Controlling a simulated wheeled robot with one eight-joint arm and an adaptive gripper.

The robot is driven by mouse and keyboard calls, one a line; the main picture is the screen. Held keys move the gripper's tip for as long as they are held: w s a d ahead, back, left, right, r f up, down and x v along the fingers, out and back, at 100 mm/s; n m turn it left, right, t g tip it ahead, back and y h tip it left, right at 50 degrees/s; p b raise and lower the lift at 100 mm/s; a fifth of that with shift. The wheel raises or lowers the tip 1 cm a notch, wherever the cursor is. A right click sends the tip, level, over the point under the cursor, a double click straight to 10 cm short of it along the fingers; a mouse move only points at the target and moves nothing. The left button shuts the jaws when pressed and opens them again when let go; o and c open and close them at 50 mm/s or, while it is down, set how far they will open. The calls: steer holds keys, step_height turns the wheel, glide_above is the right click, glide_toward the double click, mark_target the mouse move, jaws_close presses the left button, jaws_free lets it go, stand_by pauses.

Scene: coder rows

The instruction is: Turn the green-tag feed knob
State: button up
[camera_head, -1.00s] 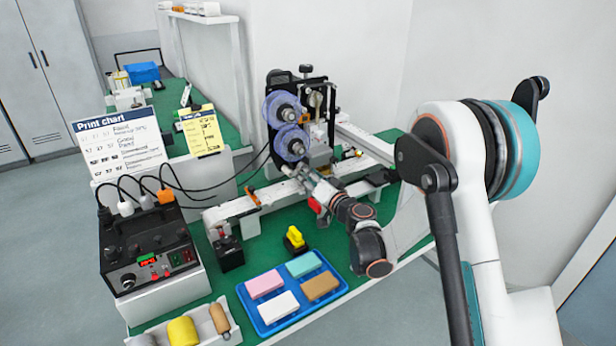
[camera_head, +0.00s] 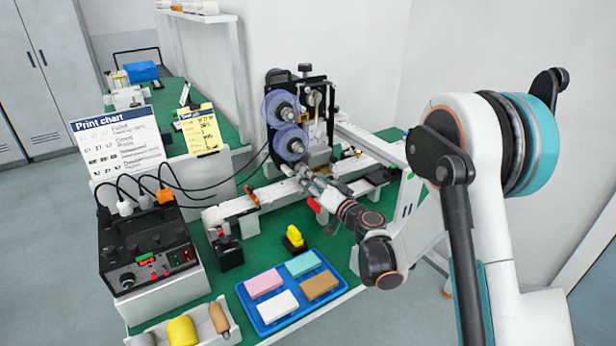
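The coder machine (camera_head: 316,105) stands at the back of the green table, with two bluish translucent reels (camera_head: 284,108) on its left side. Small knobs and fittings show on the machine, but I cannot make out a green tag on any of them. My gripper (camera_head: 296,172) is low in front of the machine, over the white conveyor rail, with its fingers pointing up-left. It is small and partly blends with the metal behind it, so I cannot tell how far its fingers are apart or whether they touch anything. A black control box (camera_head: 150,254) has a dark knob (camera_head: 127,281) and lit displays.
A blue tray (camera_head: 262,325) with coloured blocks lies at the front. A yellow-topped item (camera_head: 294,238) and a small black device (camera_head: 228,250) stand on the green top. Cables (camera_head: 215,194) run from the control box to the machine. A print chart (camera_head: 122,147) stands at left.

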steer(key=v, duration=0.8)
steer(key=shift+s+d, duration=0.1)
steer(key=shift+r, duration=0.1)
steer(key=s+d+r+n+g+h, duration=0.25)
steer(key=s+r+g, duration=0.25)
steer(key=s+r, duration=0.6)
steer(key=s+d+f+g+h, duration=0.1)
steer(key=s+d+h, duration=0.1)
steer(key=s+d, duration=0.2)
steer(key=s+d+f+m+g+h, duration=0.1)
steer(key=s+d+h, duration=0.2)
steer(key=s, duration=0.8)
steer(key=s+d+f+g+h, duration=0.1)
steer(key=s+d+f+h, duration=0.1)
steer(key=s+d, duration=0.4)
steer(key=shift+s+d, duration=0.4)
steer(key=shift+s, duration=0.6)
